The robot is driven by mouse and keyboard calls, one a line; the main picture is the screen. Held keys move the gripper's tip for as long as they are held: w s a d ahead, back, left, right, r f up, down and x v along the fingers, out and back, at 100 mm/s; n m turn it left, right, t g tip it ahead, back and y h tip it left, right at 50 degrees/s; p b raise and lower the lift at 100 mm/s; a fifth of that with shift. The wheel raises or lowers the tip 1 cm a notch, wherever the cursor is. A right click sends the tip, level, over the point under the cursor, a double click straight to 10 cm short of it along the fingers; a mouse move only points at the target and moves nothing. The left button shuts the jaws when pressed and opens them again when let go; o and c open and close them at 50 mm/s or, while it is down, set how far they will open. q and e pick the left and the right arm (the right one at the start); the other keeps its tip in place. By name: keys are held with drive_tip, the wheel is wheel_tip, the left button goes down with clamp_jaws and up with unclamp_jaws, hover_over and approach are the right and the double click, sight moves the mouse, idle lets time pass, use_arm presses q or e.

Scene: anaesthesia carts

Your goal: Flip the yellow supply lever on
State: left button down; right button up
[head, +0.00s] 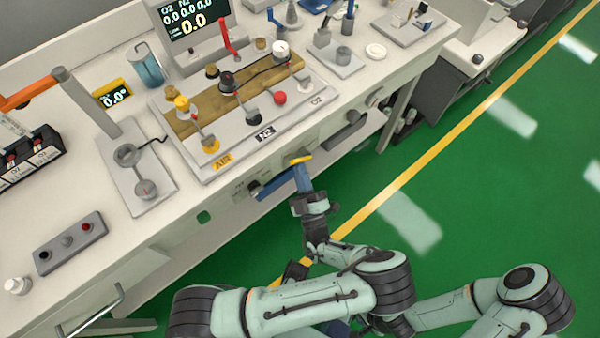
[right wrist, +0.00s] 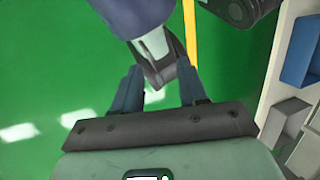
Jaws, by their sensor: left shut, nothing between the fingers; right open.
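The yellow supply lever (head: 300,159) shows in the head view as a short yellow bar on the front panel of the bench, below the N2 label. My left gripper (head: 303,172) is shut and empty, its blue fingertips just below the lever. I cannot tell whether they touch it. A blue lever or bar (head: 276,184) sticks out from the same panel, just left of the gripper. My right gripper (right wrist: 158,92) is open in the right wrist view, over the green floor. The lever is not visible there.
A dark handle (head: 343,138) is on the panel to the right. A drawer handle (head: 95,312) is at lower left. Green floor (head: 480,220) lies free at right.

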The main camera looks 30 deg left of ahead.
use_arm(q)
drive_tip(key=r+m+h+p, duration=0.1)
drive_tip(key=m+p, duration=0.1)
drive_tip(key=m, duration=0.1)
drive_tip(key=w+r+m+h+p, duration=0.1)
drive_tip(key=m+h, duration=0.1)
drive_tip(key=m, duration=0.1)
drive_tip(key=w+r+m+h+p, duration=0.1)
drive_tip(key=m+h+p, duration=0.1)
drive_tip(key=m, duration=0.1)
drive_tip(key=shift+d+p, duration=0.3)
drive_tip(key=shift+d, duration=0.1)
use_arm(e)
drive_tip(key=shift+g, duration=0.4)
drive_tip(key=r, duration=0.2)
drive_tip(key=s+r, duration=0.1)
drive_tip(key=r, duration=0.2)
drive_tip(key=shift+r, duration=0.1)
drive_tip(key=shift+s, duration=0.2)
